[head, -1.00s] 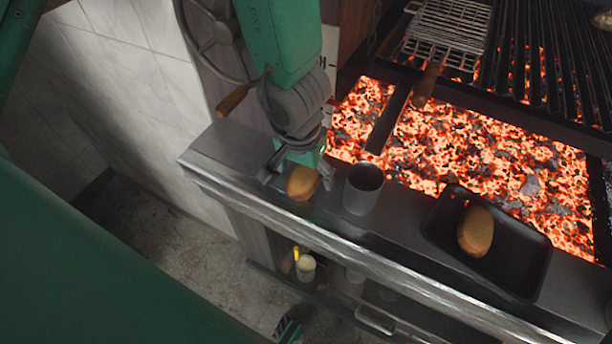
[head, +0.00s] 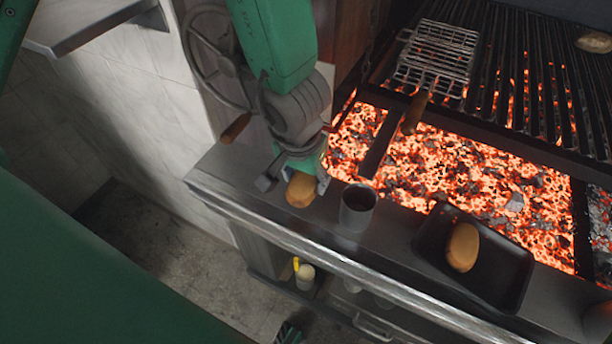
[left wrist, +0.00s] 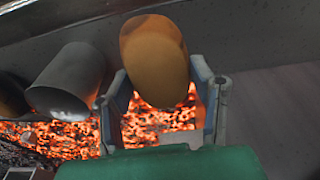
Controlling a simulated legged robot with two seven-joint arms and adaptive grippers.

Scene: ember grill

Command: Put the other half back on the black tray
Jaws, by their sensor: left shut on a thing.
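A tan bread half (head: 300,190) is between the fingers of my left gripper (head: 294,180), at the left part of the steel ledge. In the left wrist view the bread half (left wrist: 154,62) sits between the two fingertips of the gripper (left wrist: 160,92), which is shut on it. I cannot tell whether the bread touches the ledge. The black tray (head: 508,292) stands on the ledge to the right, with another bread half (head: 462,247) lying in it.
A grey metal cup (head: 357,208) stands on the ledge between the held bread and the tray; it also shows in the left wrist view (left wrist: 68,82). Glowing coals (head: 450,160) lie behind the ledge. A wire grill basket (head: 436,58) rests on the grate.

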